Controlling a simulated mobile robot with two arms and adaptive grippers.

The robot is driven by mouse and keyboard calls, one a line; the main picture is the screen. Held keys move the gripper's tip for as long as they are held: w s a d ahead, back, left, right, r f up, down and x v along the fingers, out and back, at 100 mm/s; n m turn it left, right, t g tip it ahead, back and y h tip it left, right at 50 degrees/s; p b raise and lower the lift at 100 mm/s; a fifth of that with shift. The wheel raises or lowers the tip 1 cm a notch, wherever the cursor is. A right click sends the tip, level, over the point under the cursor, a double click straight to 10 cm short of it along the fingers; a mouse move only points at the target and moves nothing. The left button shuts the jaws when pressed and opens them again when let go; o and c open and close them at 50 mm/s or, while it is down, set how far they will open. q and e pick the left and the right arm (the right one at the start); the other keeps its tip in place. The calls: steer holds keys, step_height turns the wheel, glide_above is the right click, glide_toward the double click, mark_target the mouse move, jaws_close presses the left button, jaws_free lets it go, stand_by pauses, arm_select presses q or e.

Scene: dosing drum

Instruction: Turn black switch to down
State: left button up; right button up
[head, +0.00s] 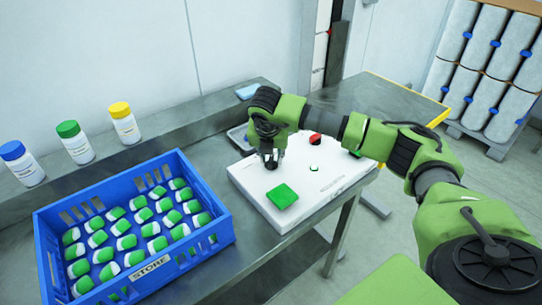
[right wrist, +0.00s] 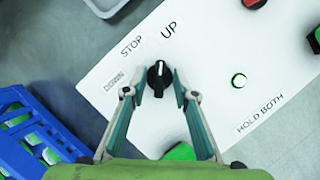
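The black switch (right wrist: 159,77) is a round knob with a white mark on the white control panel (right wrist: 225,70). Its mark points up in the right wrist view, roughly towards the UP label (right wrist: 168,28). The STOP label (right wrist: 132,45) and the DOWN label (right wrist: 115,80) lie to its left. My right gripper (right wrist: 159,93) is open, one finger on each side of the switch with gaps between. In the head view my right gripper (head: 270,160) points down over the panel's left part and hides the switch. My left gripper is not in view.
Three capped bottles (head: 75,142) stand behind the crate.

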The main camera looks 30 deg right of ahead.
jaws_close()
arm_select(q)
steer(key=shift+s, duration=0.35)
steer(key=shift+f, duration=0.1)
